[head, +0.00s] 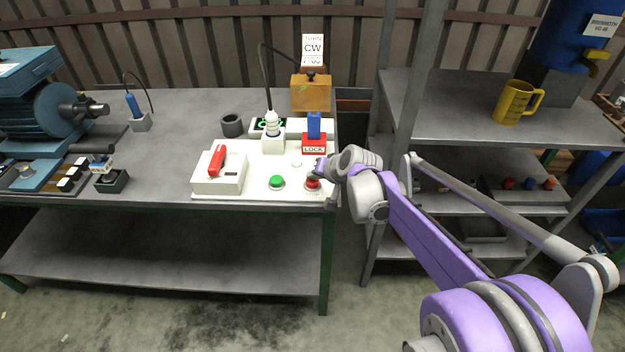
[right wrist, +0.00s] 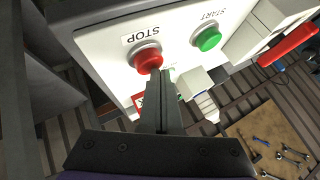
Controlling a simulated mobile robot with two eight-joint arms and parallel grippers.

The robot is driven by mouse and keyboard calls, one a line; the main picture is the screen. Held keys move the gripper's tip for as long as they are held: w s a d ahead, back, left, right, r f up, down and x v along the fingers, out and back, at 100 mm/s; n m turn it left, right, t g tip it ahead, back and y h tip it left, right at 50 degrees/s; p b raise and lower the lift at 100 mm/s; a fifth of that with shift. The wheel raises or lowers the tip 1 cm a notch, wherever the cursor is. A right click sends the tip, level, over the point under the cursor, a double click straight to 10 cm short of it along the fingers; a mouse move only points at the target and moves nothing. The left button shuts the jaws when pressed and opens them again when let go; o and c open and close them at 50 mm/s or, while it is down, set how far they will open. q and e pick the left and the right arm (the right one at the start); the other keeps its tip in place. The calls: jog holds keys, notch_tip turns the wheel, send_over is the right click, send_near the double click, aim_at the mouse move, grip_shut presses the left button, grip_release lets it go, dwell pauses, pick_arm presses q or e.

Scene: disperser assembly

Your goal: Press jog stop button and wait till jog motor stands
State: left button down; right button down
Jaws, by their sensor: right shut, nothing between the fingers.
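The red stop button (head: 312,183) is at the front right of a white panel (head: 240,192) on the bench. In the right wrist view the red button (right wrist: 146,57) is beside the label STOP. My right gripper (head: 319,169) is shut and empty, just above the button. In the right wrist view its fingertips (right wrist: 157,74) overlap the button's edge; I cannot tell whether they touch it. A blue motor-like machine (head: 58,110) stands at the left end of the bench; I cannot tell whether it turns. My left gripper is not in view.
The green start button (head: 277,182) is left of the red one. A red LOCK block (head: 314,144), a white box with a red lever (head: 219,172) and an orange box (head: 311,93) are close by. A shelf rack (head: 440,113) with a yellow mug (head: 515,102) stands right.

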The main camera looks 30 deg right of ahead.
aim_at(314, 183)
jog(key=shift+f+b, duration=0.35)
jog(key=shift+f, duration=0.3)
dwell(0.4)
jog(key=shift+r, duration=0.1)
jog(key=shift+r+p, duration=1.05)
jog(key=shift+r, duration=0.15)
jog(key=shift+r, duration=0.1)
notch_tip(314, 183, up, 5)
jog(key=p, duration=0.4)
dwell(0.5)
